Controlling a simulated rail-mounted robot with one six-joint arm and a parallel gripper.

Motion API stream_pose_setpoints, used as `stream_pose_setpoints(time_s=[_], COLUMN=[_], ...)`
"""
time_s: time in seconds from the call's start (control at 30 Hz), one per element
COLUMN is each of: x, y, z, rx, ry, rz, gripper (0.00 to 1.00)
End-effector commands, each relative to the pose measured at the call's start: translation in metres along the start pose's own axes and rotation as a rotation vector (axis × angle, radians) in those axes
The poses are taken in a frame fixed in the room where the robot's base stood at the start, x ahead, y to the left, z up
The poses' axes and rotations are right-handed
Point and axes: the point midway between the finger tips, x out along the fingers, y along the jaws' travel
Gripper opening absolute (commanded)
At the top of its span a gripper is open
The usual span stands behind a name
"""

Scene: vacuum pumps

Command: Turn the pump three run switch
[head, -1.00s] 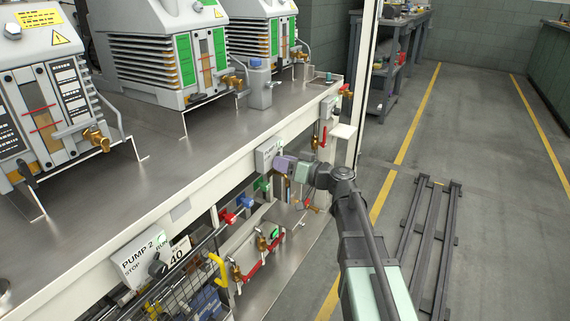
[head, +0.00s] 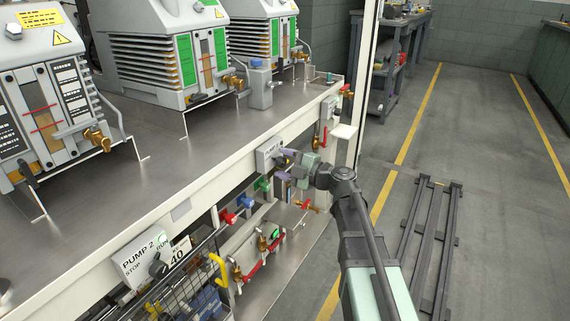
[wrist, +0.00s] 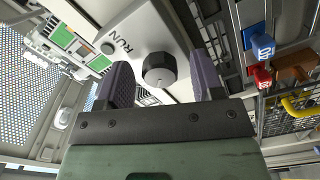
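The pump three switch is a dark round knob (wrist: 160,70) on a white plate (wrist: 133,42) marked RUN in the wrist view. In the head view its plate (head: 268,153) sits on the bench's front rail, partly behind my gripper. My gripper (wrist: 160,88) is open, one purple-grey finger on each side of the knob's near side. The fingertips look close to the knob, but I cannot tell whether they touch it. My gripper (head: 290,157) also shows in the head view, at the plate.
The pump 2 switch plate (head: 143,258) is at lower left. Blue (head: 245,202), red (head: 228,216) and green (head: 262,184) fittings sit below the rail. A wire basket (head: 180,295) is below. Pumps stand on the steel bench top (head: 150,185). The floor to the right has a dark rack (head: 428,235).

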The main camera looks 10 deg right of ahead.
Motion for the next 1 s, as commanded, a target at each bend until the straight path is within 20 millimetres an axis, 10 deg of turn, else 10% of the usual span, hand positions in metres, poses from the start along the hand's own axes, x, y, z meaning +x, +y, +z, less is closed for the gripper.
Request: stream_pose_setpoints(time_s=[1.0], x=[-0.02], y=[0.0], z=[0.0], rx=[0.002], ry=[0.0], rz=[0.0], gripper=[0.61])
